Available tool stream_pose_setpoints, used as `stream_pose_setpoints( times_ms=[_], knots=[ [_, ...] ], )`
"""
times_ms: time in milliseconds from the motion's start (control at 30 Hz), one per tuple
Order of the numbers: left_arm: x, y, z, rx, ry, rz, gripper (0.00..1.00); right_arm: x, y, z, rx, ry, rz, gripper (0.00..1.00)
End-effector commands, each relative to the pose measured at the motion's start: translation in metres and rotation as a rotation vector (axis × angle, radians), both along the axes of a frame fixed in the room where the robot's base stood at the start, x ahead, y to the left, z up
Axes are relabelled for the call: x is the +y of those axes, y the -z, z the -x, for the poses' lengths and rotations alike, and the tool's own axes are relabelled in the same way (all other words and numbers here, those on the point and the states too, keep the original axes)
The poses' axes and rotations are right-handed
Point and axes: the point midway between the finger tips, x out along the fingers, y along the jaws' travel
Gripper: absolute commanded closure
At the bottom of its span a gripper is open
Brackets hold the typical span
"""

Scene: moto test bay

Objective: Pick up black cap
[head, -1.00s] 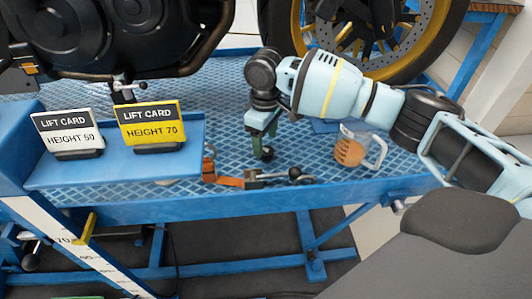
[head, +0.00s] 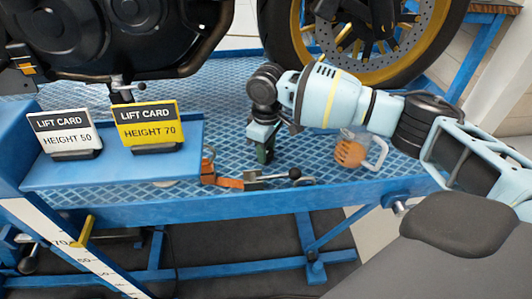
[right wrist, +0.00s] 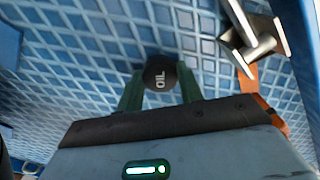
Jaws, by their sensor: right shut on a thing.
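The black cap (right wrist: 160,73), round and marked OIL, sits between the two green fingers of my right gripper (right wrist: 160,88) in the right wrist view. The fingers are shut on its sides. In the head view my right gripper (head: 264,150) points down at the blue diamond-plate platform (head: 225,115), and its fingers hide most or all of the cap. I cannot tell whether the cap touches the platform. My left gripper is not in view.
A clamp with an orange base (head: 230,183) lies just left of and in front of the gripper. A clear jug of orange liquid (head: 350,154) stands to the right. Two lift cards, white (head: 68,131) and yellow (head: 149,124), stand at left. A motorcycle wheel (head: 375,35) is behind.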

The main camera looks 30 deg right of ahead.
Motion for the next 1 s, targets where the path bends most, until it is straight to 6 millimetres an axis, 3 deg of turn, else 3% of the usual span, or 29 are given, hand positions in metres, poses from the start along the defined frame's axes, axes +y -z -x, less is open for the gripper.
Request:
stream_pose_setpoints(
  times_ms=[267, 700, 1000],
  knots=[
    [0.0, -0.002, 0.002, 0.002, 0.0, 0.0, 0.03, 0.0, -0.014, -0.001, -0.002, 0.0, -0.001, 0.84],
    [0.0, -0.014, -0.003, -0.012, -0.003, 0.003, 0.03, 0.0, -0.089, 0.0, -0.002, 0.0, -0.001, 0.84],
    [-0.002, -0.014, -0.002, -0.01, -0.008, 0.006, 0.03, 0.0, -0.1, 0.0, 0.001, 0.001, -0.001, 0.84]
  ],
)
